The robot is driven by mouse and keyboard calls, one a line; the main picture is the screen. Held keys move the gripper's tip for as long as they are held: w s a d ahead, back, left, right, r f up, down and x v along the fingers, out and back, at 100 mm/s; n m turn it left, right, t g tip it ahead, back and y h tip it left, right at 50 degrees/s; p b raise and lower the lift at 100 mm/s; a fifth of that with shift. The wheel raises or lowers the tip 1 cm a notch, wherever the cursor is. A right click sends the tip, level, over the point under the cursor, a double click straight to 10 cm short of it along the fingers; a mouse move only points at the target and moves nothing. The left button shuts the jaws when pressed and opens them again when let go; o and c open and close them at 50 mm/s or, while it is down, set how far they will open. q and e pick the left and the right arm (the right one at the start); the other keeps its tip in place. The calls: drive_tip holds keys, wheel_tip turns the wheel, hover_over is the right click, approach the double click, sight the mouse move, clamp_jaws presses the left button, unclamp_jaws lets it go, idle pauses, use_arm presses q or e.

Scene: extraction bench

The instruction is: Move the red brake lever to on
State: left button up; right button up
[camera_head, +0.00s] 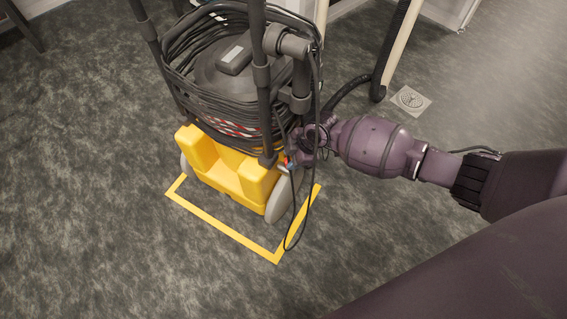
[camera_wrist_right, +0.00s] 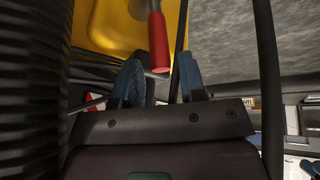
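The red brake lever (camera_wrist_right: 158,42) has a red grip on a light metal stem. In the right wrist view it hangs down from the top, with its end in line with the gap between my right gripper's fingers (camera_wrist_right: 160,75). The two blue-tipped fingers stand apart, and I see no finger touching the lever. In the head view the lever is a tiny red spot (camera_head: 286,160) beside the right wheel of the yellow cart (camera_head: 225,172). My right gripper (camera_head: 290,163) is there too, small and partly hidden by cables. My left gripper is not in view.
Dark cables (camera_head: 215,95) are coiled around the grey machine on the cart, and a loose cable (camera_head: 291,230) hangs near my right gripper. A ribbed hose (camera_head: 350,88) lies behind my right arm. Yellow floor tape (camera_head: 225,228) frames the cart.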

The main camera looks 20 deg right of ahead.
sight(286, 164)
drive_tip(key=b+x, duration=0.1)
drive_tip(key=x, duration=0.3)
drive_tip(key=shift+s+f, duration=0.15)
drive_tip(key=shift+w+a+f+b, duration=0.15)
drive_tip(key=shift+w+f+b, duration=0.1)
drive_tip(key=shift+f+b, duration=0.1)
drive_tip(key=shift+c, duration=0.2)
clamp_jaws()
